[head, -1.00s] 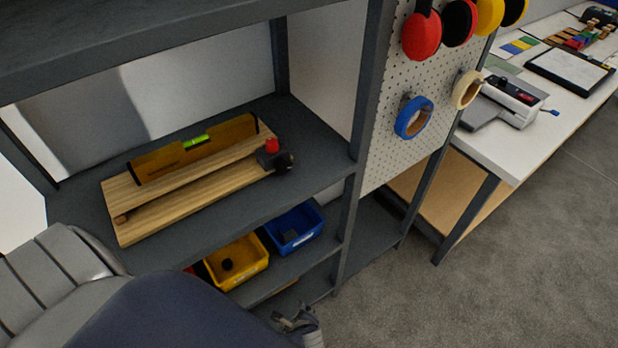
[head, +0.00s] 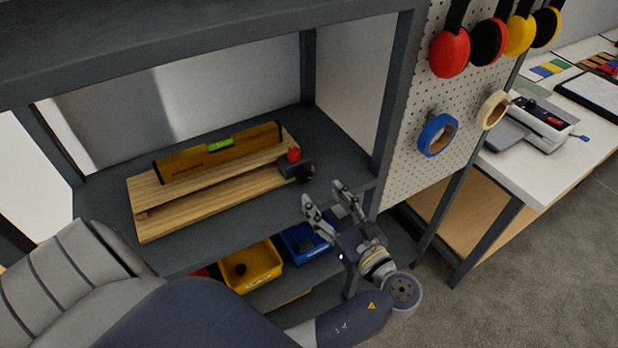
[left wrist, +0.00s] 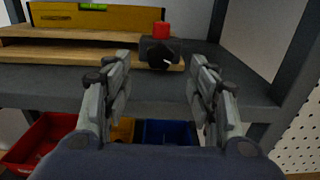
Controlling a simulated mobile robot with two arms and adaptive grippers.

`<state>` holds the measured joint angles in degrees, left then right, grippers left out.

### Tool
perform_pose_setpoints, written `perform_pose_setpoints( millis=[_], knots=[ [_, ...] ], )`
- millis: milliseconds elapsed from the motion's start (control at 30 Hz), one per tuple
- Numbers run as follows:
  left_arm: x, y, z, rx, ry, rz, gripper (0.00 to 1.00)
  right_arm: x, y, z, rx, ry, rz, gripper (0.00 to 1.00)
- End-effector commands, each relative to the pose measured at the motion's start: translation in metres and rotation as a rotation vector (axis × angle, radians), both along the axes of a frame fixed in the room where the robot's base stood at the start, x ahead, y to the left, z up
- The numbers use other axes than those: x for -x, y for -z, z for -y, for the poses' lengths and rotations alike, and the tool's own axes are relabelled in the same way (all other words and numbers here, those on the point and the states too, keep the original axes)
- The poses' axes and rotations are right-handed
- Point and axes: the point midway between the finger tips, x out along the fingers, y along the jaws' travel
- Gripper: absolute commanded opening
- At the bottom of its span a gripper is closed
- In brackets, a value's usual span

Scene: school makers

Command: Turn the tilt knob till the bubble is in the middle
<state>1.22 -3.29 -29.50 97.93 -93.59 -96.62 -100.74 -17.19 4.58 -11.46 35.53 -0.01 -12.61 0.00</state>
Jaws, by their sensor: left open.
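An orange-yellow spirit level (head: 200,163) lies along a wooden board (head: 205,196) on the shelf. Its green vial (head: 220,143) is at the top edge; the bubble is too small to place. A dark block (head: 285,169) with a red piece (head: 293,155) on top sits at the board's right end. The black tilt knob (head: 303,173) is on that block and also faces me in the left wrist view (left wrist: 157,56). My left gripper (head: 323,193) is open and empty, in front of the shelf edge. In the left wrist view the knob shows between and beyond its fingers (left wrist: 160,65). My right gripper is not in view.
Yellow (head: 250,268) and blue (head: 300,243) bins stand on the shelf below. A shelf post (head: 395,95) and a pegboard (head: 425,170) with tape rolls and ear defenders are at the right. Another shelf (head: 200,50) runs overhead. The shelf front by the knob is clear.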

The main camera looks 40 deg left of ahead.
Motion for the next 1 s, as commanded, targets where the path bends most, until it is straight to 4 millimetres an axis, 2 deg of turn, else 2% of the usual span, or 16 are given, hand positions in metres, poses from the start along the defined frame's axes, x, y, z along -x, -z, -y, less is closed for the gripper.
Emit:
perform_pose_setpoints(
  millis=[100,300,500,767,800,967,1000],
  knots=[
    [-0.009,-0.003,-0.024,-0.004,-0.001,0.001,0.53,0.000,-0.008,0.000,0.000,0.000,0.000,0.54],
    [-0.022,-0.002,-0.053,-0.001,0.000,-0.001,0.53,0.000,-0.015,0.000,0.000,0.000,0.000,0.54],
    [-0.027,0.000,-0.066,0.001,0.002,-0.001,0.53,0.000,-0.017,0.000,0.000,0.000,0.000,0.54],
    [-0.028,0.001,-0.067,0.002,0.002,-0.001,0.53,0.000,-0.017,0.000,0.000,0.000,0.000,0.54],
    [-0.028,0.001,-0.067,0.002,0.002,-0.001,0.48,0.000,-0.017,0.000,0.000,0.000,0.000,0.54],
    [-0.028,0.001,-0.067,0.002,0.002,-0.001,0.12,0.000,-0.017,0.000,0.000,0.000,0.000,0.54],
    [-0.028,0.001,-0.067,0.002,0.002,-0.001,0.10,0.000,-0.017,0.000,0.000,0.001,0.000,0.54]
  ],
)
